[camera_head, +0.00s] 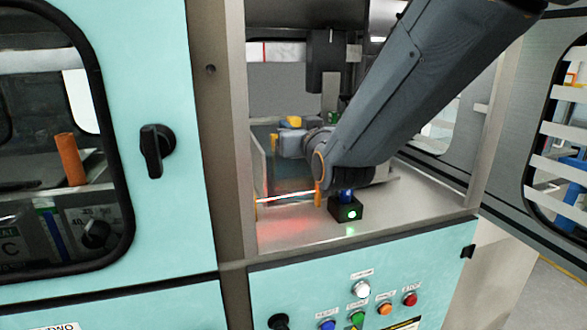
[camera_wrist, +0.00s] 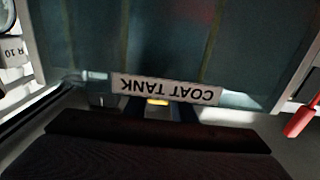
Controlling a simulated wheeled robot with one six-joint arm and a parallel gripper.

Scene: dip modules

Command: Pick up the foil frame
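I cannot make out the foil frame for certain in either view. In the head view my gripper (camera_head: 283,134) is inside the open machine bay, at the end of my arm, which reaches in from the upper right. Yellow parts show around it, but the gap between its fingers is too small to read. In the wrist view a wide dark textured shape fills the bottom, and no held thing can be made out. A white label reading COAT TANK (camera_wrist: 165,90) shows upside down in front of a blue-grey tank wall (camera_wrist: 150,45).
A small black box with a green light (camera_head: 345,209) stands on the bay floor (camera_head: 400,205) near the front. A thin bright red-white line (camera_head: 285,198) crosses the opening. A teal panel with buttons (camera_head: 358,300) is below. A red handle (camera_wrist: 301,120) shows right in the wrist view.

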